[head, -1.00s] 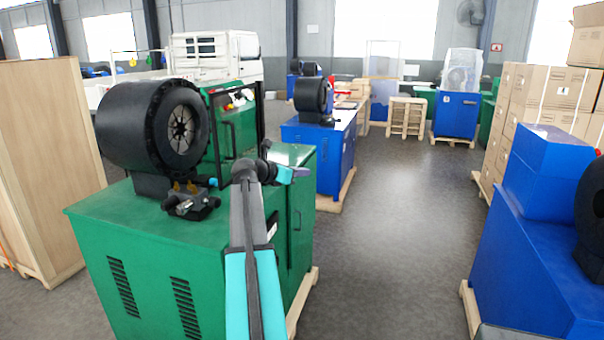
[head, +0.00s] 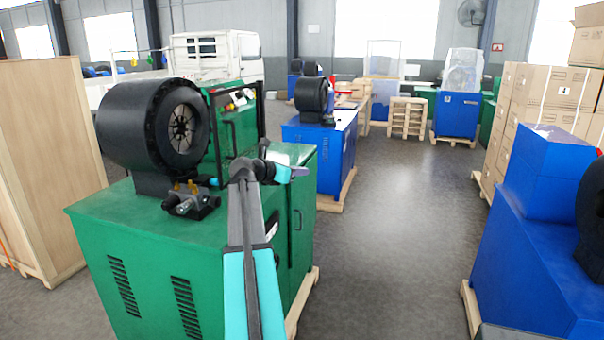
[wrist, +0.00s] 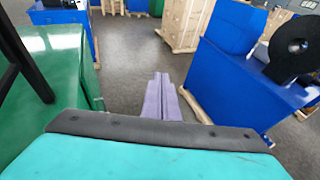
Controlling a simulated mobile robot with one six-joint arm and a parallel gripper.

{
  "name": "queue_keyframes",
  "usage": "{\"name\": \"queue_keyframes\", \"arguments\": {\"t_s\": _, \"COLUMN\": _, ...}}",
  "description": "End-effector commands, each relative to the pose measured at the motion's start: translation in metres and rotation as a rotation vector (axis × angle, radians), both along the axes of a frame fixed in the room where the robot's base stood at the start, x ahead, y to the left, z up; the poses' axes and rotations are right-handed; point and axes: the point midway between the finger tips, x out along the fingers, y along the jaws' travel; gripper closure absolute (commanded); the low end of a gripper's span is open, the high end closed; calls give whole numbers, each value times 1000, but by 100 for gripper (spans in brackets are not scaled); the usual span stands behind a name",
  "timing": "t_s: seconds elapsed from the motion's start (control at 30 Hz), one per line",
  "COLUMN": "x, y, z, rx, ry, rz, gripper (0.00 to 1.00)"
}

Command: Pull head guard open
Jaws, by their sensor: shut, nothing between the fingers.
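A green crimping machine (head: 150,270) stands at the left in the head view, with a round black crimping head (head: 150,125) on top. A thin black upright frame (head: 262,112) stands behind the head, at its right; I take it for the head guard but cannot be sure. A dark bar of this frame (wrist: 22,62) also crosses the upper left of the wrist view. My gripper (head: 300,171) has purple fingers and is right of the frame, apart from it. In the wrist view the fingers (wrist: 160,96) lie together, empty, pointing over open floor.
A blue machine (head: 325,150) stands behind the green one. Another blue machine (head: 535,245) is at the right, with stacked cartons (head: 540,95) behind it. A wooden crate (head: 45,165) stands at far left. The grey floor aisle (head: 400,220) between is clear.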

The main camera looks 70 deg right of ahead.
Motion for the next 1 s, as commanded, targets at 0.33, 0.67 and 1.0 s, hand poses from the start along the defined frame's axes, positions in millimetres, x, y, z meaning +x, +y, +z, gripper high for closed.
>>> {"name": "queue_keyframes", "arguments": {"t_s": 0.33, "x": 16, "y": 42, "z": 12, "rx": 0, "ry": 0, "rz": 1, "gripper": 100}}
{"name": "queue_keyframes", "arguments": {"t_s": 0.67, "x": 36, "y": 88, "z": 29, "rx": -2, "ry": -1, "rz": 2, "gripper": 100}}
{"name": "queue_keyframes", "arguments": {"t_s": 1.0, "x": 46, "y": 113, "z": 38, "rx": 0, "ry": 0, "rz": 0, "gripper": 100}}
